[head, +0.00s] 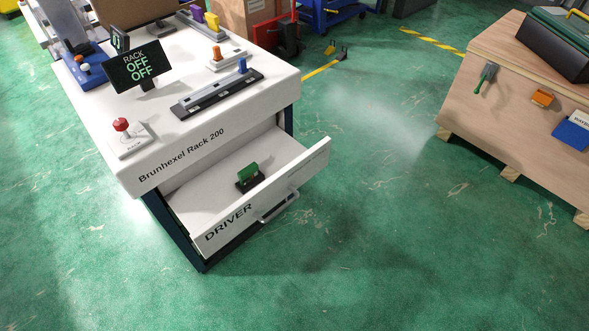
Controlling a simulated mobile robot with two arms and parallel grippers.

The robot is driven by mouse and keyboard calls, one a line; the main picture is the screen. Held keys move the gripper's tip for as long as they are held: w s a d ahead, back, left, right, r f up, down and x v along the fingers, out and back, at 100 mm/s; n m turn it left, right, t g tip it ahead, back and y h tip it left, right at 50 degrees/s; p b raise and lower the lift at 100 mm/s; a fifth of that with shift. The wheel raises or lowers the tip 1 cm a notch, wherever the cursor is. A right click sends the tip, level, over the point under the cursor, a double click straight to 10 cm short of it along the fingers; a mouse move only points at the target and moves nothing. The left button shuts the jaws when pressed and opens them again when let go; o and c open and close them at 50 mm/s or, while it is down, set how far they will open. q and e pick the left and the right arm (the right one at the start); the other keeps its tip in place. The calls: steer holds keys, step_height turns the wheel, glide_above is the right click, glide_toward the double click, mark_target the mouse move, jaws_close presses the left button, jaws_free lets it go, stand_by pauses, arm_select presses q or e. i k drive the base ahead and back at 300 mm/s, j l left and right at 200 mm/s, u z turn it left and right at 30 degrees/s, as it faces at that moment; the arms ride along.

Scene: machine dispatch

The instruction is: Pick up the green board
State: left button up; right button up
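The green board (247,171) stands in a small black holder (250,183) inside the open drawer labelled DRIVER (214,212). The drawer is pulled out of the white machine marked Brunhexel Rack 200 (190,150). The board is small in view and nothing covers it from above. Neither of my grippers shows in the head view.
On the machine top are a display reading RACK OFF OFF (139,67), a red knob (121,125), a black rail with a blue piece (242,66) and an orange piece (217,53). A wooden crate (505,85) stands at right. The green floor between is clear.

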mark_target(245, 175)
steer(key=i+j+z, duration=0.1)
steer(key=j+z, duration=0.8)
steer(key=j, duration=0.15)
steer(key=k+j+z, duration=0.15)
steer(key=j+z, duration=0.25)
steer(key=j, duration=0.15)
